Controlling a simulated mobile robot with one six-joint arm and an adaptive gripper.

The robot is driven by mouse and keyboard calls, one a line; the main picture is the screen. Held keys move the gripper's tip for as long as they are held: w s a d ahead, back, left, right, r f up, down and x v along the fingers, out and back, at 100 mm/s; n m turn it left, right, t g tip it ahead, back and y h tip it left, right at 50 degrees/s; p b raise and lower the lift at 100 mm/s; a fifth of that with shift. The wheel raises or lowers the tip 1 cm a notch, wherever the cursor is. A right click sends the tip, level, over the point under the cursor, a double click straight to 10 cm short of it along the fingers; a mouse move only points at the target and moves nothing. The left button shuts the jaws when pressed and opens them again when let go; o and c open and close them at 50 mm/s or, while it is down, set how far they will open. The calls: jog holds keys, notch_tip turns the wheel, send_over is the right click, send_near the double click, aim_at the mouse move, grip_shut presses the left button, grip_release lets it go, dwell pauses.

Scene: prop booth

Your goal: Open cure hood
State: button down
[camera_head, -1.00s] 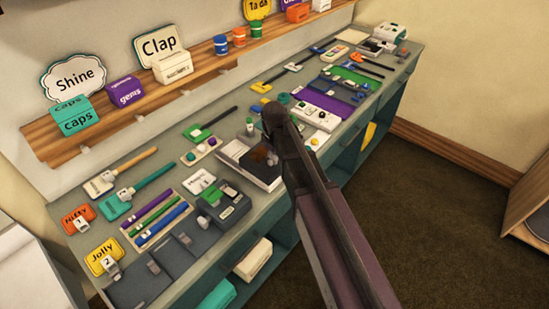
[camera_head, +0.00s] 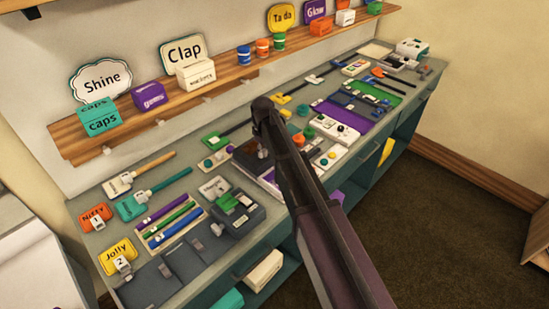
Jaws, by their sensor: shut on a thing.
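What looks like the cure hood (camera_head: 243,157), a dark and white box, stands at the middle of the bench, left of my arm. My dark arm reaches in from the lower right and hides its right side. My gripper (camera_head: 264,152) points down at the hood. It is shut on part of the hood, apparently its lid or handle; the fingertips are small and dark against it. I cannot tell exactly how far the lid is raised.
The bench (camera_head: 95,208) is crowded. Left of the hood are a grey device with a green top (camera_head: 235,207) and a pen tray (camera_head: 150,238). A white control box (camera_head: 330,127) stands to the right. A wooden shelf (camera_head: 225,84) runs above. Floor is free at right.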

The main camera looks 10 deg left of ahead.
jog(key=shift+c, duration=2)
grip_release()
jog(key=s+d, duration=0.2)
jog(key=d, duration=0.1)
jog(key=s+d, duration=0.3)
jog(key=d, duration=0.1)
jog(key=s+d, duration=0.3)
jog(key=shift+s+d, duration=0.15)
jog(key=shift+d, duration=0.05)
notch_tip(320, 180, up, 14)
jog(key=p, duration=1.4)
jog(key=s+d+f+m+b, duration=0.3)
jog(key=s+d+f+b, duration=0.1)
jog(key=d, duration=0.3)
jog(key=s+d+f+m+b, duration=0.4)
jog(key=d+f+b, duration=0.3)
jog(key=d, duration=0.1)
jog(key=shift+s+f+m, duration=0.25)
jog(key=shift+s+m, duration=0.05)
jog(key=shift+s, duration=0.1)
